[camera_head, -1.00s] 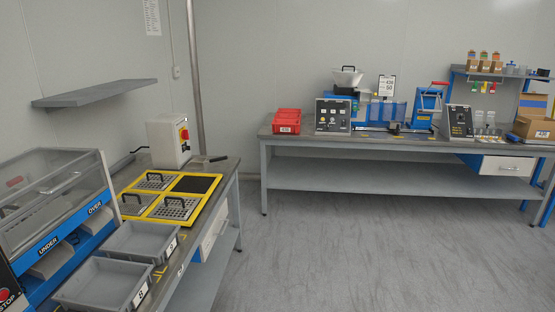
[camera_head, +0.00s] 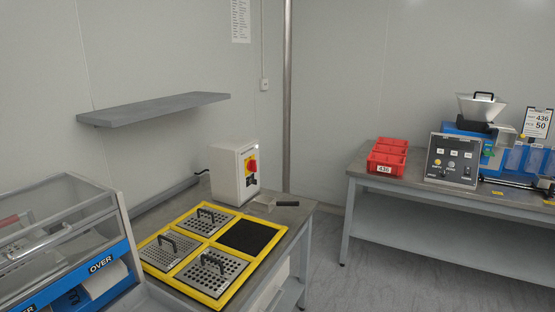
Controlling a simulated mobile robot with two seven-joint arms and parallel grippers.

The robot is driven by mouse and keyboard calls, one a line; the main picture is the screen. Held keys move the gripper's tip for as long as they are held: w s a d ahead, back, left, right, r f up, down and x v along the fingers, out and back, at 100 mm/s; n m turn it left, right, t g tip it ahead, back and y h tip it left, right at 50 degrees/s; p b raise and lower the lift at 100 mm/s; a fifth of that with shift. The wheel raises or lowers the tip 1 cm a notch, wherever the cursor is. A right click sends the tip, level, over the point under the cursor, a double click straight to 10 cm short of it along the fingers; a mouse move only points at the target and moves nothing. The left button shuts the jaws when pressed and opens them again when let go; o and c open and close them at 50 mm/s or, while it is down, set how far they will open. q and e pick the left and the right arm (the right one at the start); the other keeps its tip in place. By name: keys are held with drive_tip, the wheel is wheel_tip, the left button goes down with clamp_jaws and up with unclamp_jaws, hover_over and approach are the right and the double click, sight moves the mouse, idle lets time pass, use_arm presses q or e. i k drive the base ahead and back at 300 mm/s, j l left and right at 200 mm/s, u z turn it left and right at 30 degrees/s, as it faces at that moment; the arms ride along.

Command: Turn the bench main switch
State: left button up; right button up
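The bench main switch is a red rotary knob (camera_head: 251,165) on a yellow plate, on the front of a light grey box (camera_head: 227,176). The box stands upright at the back of the left bench, with a dark cable running from its left side. The knob's exact turn position is too small to tell. Neither of my grippers shows in the head view.
A yellow frame (camera_head: 213,291) with perforated plates and a dark pad lies in front of the box. A clear-lidded machine (camera_head: 60,235) stands at the left. A grey shelf (camera_head: 155,108) hangs above. Red bins (camera_head: 388,157) and a control panel (camera_head: 453,160) sit on the right bench.

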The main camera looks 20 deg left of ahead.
sight(251, 165)
drive_tip(key=i+l+u, duration=0.15)
drive_tip(key=i+u, duration=0.3)
drive_tip(key=i+l+u, duration=0.3)
drive_tip(key=i+u, duration=0.15)
drive_tip(key=i+l+u, duration=0.25)
drive_tip(key=u, duration=0.15)
drive_tip(key=i+l+u, duration=0.4)
drive_tip(key=l+u, duration=0.4)
drive_tip(key=i+l+u, duration=0.2)
drive_tip(key=l+u, duration=0.15)
drive_tip(key=l, duration=0.15)
